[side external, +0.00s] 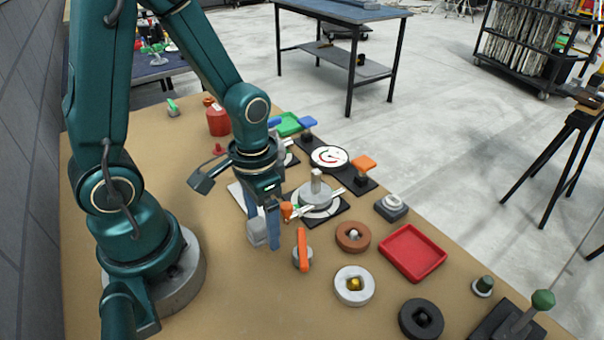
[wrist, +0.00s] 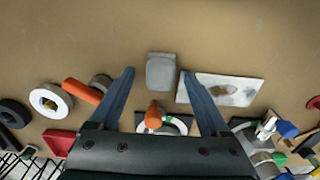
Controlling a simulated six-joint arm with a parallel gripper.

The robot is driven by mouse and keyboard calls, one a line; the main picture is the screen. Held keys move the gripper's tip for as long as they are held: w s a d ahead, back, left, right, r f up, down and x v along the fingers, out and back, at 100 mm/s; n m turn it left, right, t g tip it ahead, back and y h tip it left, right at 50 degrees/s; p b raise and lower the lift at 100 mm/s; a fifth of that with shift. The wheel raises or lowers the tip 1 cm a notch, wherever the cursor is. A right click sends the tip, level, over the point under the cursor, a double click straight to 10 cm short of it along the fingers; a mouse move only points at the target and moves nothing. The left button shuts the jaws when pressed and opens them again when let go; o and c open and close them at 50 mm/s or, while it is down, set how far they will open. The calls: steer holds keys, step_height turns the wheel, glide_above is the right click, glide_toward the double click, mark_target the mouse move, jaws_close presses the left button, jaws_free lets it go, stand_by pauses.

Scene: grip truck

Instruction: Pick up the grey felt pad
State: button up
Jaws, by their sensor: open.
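The grey felt pad (wrist: 161,72) is a small grey block with rounded edges on the tan tabletop. In the wrist view it shows between and just beyond my gripper's two blue fingers, with a gap on the left and a narrower one on the right. My gripper (wrist: 158,74) is open and empty, pointing down. In the side view the pad (side external: 256,234) sits at the fingertips of my gripper (side external: 263,230), partly hidden by the fingers. I cannot tell exactly how high the tips are above the table.
A pale flat plate (wrist: 228,90) lies close to the right finger in the wrist view. An orange-handled part (side external: 303,250) stands near the fingers. A round dial fixture (side external: 315,198), a white ring (side external: 354,286) and a red tray (side external: 413,252) are farther right. Bare tabletop lies toward my base.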

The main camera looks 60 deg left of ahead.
mark_target(263, 219)
jaws_close()
steer(key=shift+r, duration=0.15)
steer(key=shift+w+r, duration=0.1)
steer(key=shift+r, duration=0.75)
step_height(263, 219, up, 2)
steer(key=shift+r, duration=0.2)
steer(key=s+a+r, duration=0.5)
steer(key=a+r, duration=0.1)
steer(key=a, duration=0.4)
steer(key=shift+a+r, duration=0.3)
steer(key=shift+r, duration=0.05)
